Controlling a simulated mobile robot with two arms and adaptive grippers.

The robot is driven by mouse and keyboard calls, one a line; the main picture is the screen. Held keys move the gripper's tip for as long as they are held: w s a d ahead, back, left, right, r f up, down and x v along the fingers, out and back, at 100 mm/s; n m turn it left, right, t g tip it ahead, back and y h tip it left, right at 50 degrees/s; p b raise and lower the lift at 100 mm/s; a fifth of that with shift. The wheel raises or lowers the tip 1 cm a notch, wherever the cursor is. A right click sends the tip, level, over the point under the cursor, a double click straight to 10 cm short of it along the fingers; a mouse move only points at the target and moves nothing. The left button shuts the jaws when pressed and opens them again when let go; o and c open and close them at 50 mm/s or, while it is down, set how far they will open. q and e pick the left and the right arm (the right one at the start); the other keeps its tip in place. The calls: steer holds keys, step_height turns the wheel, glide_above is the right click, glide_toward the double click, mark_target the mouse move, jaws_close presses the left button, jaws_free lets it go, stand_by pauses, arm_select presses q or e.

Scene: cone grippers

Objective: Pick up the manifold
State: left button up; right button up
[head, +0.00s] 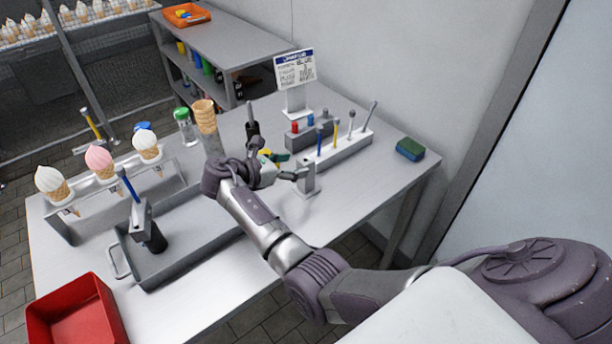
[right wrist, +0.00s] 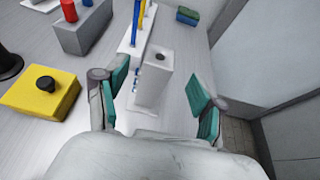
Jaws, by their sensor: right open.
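A pale grey upright block (head: 307,178) with a flat foot, which I take to be the manifold, stands on the metal table in front of a tool rack. In the right wrist view the block (right wrist: 152,82) shows a dark round hole in its top and small ports on its left side. My right gripper (head: 287,166) is open just left of the block in the head view. In the right wrist view its teal-padded fingers (right wrist: 160,82) lie either side of the block, with gaps visible. Its foot is partly hidden. My left gripper is not in view.
The rack (head: 348,148) of upright tools stands close behind the block. A yellow block (right wrist: 38,95) with a black knob lies left. A sponge (head: 410,149) lies at the right. A grey tray (head: 185,262) and red bin (head: 75,315) are left. The table's front edge is near.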

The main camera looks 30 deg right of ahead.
mark_target(301, 162)
steer(key=p+x, duration=0.1)
steer(key=x, duration=0.4)
steer(key=shift+w+d, duration=0.1)
steer(key=shift+d, duration=0.1)
steer(key=shift+r, duration=0.1)
jaws_close()
